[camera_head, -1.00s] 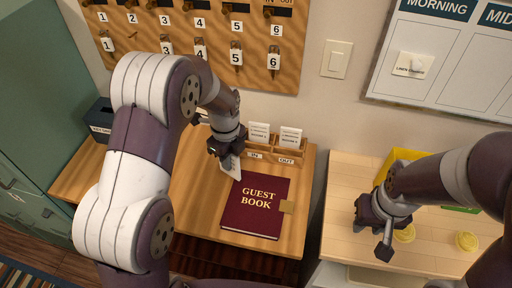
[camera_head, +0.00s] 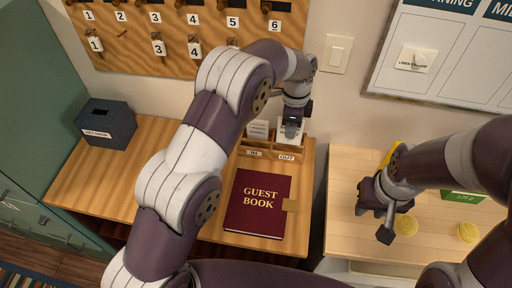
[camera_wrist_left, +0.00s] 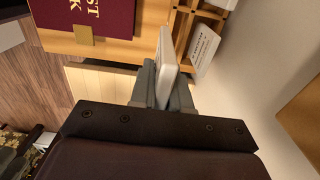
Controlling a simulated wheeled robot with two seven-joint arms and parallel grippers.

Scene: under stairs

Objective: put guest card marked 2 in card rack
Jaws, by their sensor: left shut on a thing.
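My left gripper (camera_head: 291,124) is at the OUT side of the wooden card rack (camera_head: 256,153), over the back of the desk. It is shut on a white card (camera_wrist_left: 165,66), which shows edge-on between the fingers in the left wrist view; its number cannot be read. Another white card with small print (camera_wrist_left: 203,46) is beside the held one in the wrist view. A card (camera_head: 258,130) stands in the rack's IN side. Whether the held card touches the rack cannot be told. My right gripper (camera_head: 377,222) is open and empty over the light side table.
A red guest book (camera_head: 258,204) lies in front of the rack. A dark slotted box (camera_head: 106,124) stands at the desk's left. A pegboard with numbered hooks (camera_head: 150,40) hangs behind.

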